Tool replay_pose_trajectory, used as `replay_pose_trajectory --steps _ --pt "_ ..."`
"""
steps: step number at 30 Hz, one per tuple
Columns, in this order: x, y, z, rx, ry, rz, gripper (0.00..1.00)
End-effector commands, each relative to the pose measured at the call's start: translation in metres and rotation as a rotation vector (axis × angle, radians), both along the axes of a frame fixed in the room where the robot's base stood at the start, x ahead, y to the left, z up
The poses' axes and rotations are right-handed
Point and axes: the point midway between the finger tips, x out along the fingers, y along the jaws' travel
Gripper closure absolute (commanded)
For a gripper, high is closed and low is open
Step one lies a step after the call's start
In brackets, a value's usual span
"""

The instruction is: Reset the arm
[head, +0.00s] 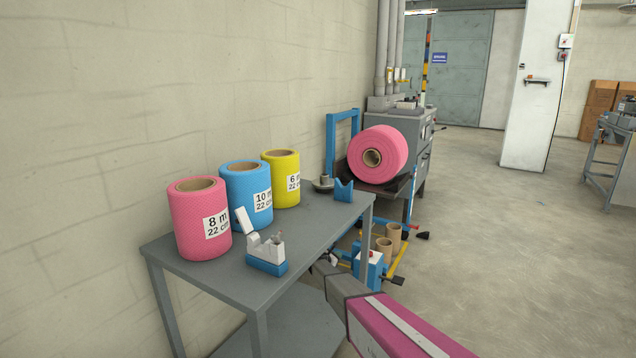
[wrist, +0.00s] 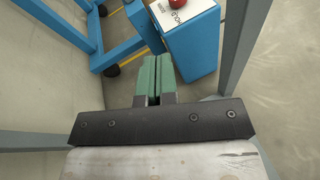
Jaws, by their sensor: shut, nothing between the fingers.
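My gripper (wrist: 157,62) shows in the wrist view with its two green fingers pressed together and nothing between them. It points toward a blue box (wrist: 190,45) with a red button on its white top. In the head view my magenta arm reaches in from the lower right, and its dark end is by the right edge of the grey table (head: 205,283). The fingertips are hard to make out there.
Pink (head: 198,220), blue (head: 246,190) and yellow (head: 280,178) rolls stand on the table beside a small white and blue device (head: 266,254). A machine holding a large pink roll (head: 378,155) stands beyond. Cardboard tubes (head: 385,246) are below it. Open floor lies right.

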Motion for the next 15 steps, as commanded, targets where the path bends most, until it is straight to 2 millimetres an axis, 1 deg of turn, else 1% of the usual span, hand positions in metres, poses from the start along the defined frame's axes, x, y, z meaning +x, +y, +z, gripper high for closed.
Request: replay_pose_trajectory --steps 1,5,8,11,12,14,15 --pt "-0.013 -0.008 0.006 0.031 -0.009 -0.023 1.00" --pt "-0.043 -0.027 0.016 0.135 -0.038 -0.100 1.00" --pt "-0.075 -0.045 0.025 0.240 -0.070 -0.184 1.00" --pt "-0.118 -0.066 0.039 0.378 -0.112 -0.296 1.00" --pt "-0.138 -0.075 0.044 0.440 -0.132 -0.352 1.00" --pt "-0.168 -0.087 0.052 0.534 -0.164 -0.437 1.00" --pt "-0.188 -0.093 0.057 0.594 -0.183 -0.495 1.00"
